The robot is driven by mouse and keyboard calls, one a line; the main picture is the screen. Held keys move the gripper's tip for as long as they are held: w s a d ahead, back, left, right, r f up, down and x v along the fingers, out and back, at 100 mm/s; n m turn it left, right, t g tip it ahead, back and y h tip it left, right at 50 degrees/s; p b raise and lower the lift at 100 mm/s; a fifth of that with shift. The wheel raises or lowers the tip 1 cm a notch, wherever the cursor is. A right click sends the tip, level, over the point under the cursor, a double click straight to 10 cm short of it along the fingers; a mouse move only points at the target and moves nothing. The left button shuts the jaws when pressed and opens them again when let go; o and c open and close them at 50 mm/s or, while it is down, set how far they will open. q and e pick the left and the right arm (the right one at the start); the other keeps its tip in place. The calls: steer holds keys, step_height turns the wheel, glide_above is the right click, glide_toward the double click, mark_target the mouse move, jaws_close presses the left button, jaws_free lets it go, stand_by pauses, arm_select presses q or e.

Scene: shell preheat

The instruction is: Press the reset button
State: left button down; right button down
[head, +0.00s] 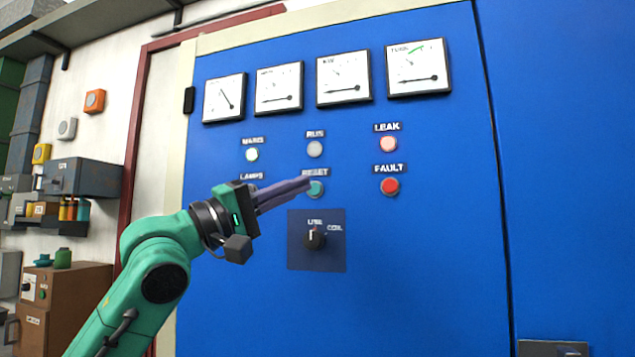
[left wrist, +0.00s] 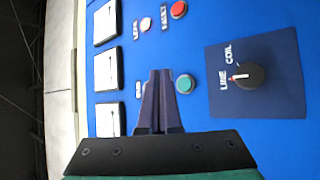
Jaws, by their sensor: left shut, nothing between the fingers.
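The reset button (head: 317,189) is a round teal button under the RESET label on the blue cabinet. In the head view its left edge is partly behind the fingertips. My left gripper (head: 307,183) is shut and empty, its dark purple fingers pointing at the panel. In the left wrist view the fingertips (left wrist: 160,74) lie just left of the teal reset button (left wrist: 184,84). I cannot tell whether the fingertips touch the panel. My right gripper is not in view.
A red fault button (head: 390,186) and a pink leak lamp (head: 388,144) sit to the right. A black rotary switch (head: 314,239) stands out below the reset button. Several meters (head: 343,77) line the top. The lower cabinet face is clear.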

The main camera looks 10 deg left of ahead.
mark_target(314, 189)
arm_select(q)
steer(key=w+p, duration=0.3)
steer(key=w, duration=0.1)
steer(key=shift+w+a, duration=0.1)
stand_by(0.9)
stand_by(0.9)
steer(key=shift+w+p, duration=0.4)
steer(key=shift+p, duration=0.1)
